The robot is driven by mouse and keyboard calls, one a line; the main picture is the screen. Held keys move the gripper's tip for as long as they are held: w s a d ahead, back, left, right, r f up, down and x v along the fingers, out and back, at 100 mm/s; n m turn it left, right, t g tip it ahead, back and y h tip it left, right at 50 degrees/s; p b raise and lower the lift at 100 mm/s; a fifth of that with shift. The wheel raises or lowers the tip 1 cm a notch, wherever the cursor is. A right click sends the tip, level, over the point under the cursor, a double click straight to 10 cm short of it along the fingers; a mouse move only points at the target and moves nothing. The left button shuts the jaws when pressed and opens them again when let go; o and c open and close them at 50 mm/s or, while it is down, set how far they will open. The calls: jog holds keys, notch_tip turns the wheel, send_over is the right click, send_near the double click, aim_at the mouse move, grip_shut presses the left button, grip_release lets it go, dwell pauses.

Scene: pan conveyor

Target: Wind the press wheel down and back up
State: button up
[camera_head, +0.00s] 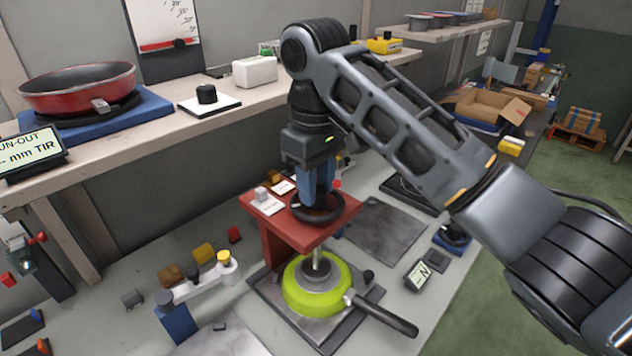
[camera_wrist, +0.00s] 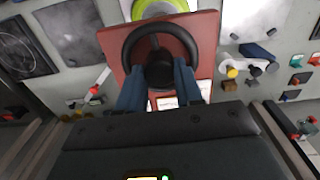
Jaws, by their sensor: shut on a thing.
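The press wheel (camera_head: 319,211) is a black handwheel on top of the red press frame (camera_head: 289,238). In the wrist view the wheel (camera_wrist: 135,40) shows as a black ring with a dark hub on the red plate (camera_wrist: 206,30). My gripper (camera_head: 318,197) points straight down from above the press. In the wrist view its two blue fingers (camera_wrist: 159,80) are on either side of the dark hub, shut on it. A lime-green pan (camera_head: 331,295) with a black handle sits under the press, below its spindle (camera_head: 319,260). The fingertips' exact contact is partly hidden.
A digital readout (camera_head: 418,276) and a flat grey plate (camera_head: 385,228) lie right of the press. A blue-based fixture (camera_head: 178,322) and small coloured blocks (camera_head: 172,275) are at left. A shelf behind holds a red pan (camera_head: 78,90).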

jog(key=m, duration=0.5)
jog(key=shift+d+m, duration=0.1)
jog(key=shift+m, duration=2.4)
jog(key=o, duration=1)
jog(key=shift+o, duration=0.2)
jog(key=shift+r, duration=3.9)
